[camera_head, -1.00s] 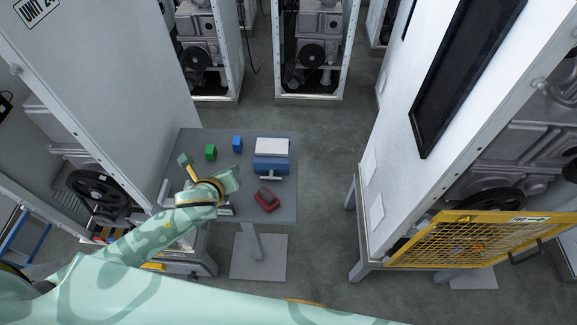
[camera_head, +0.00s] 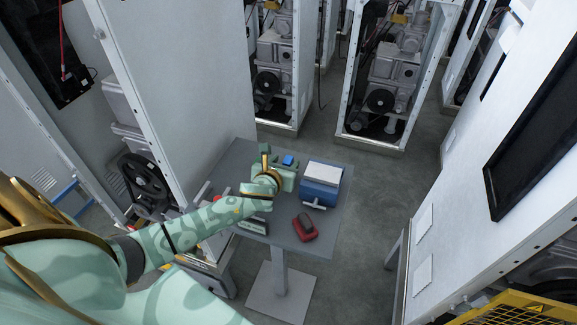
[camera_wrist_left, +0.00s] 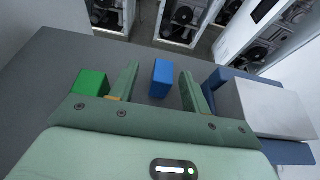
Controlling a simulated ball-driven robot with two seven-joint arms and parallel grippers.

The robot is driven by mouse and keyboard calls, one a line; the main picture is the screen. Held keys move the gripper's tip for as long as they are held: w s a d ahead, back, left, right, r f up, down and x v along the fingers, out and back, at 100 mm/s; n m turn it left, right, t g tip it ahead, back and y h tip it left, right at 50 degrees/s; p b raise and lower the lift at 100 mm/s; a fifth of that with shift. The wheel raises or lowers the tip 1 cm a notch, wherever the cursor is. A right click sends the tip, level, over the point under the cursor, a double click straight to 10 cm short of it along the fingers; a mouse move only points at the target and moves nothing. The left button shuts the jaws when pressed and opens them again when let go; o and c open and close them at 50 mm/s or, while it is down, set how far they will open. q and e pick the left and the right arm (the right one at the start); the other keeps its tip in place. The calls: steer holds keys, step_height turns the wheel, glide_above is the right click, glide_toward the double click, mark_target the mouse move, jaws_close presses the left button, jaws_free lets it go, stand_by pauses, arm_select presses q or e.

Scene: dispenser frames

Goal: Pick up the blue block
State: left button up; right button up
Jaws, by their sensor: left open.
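The blue block (camera_wrist_left: 162,78) stands on the grey table between the two open fingers of my left gripper (camera_wrist_left: 160,88) in the left wrist view, a little beyond their middle, with gaps on both sides. In the head view, the blue block (camera_head: 288,160) shows just past my left gripper (camera_head: 277,163), which hides part of it. The green block (camera_wrist_left: 90,83) stands just left of the left finger in the left wrist view; in the head view my gripper seems to hide it. My right gripper is not in view.
A blue box with a white top (camera_head: 321,184) stands close to the right of the gripper. A red object (camera_head: 304,228) lies near the front of the grey table (camera_head: 340,222). A white cabinet (camera_head: 200,85) rises at the table's left edge.

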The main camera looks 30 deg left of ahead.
mark_target(290, 158)
arm_select(q)
steer(key=x, duration=0.2)
steer(key=b+x, duration=0.1)
steer(key=x, duration=0.1)
steer(key=shift+w+d+f, duration=0.2)
steer(key=shift+s+r, duration=0.1)
jaws_close()
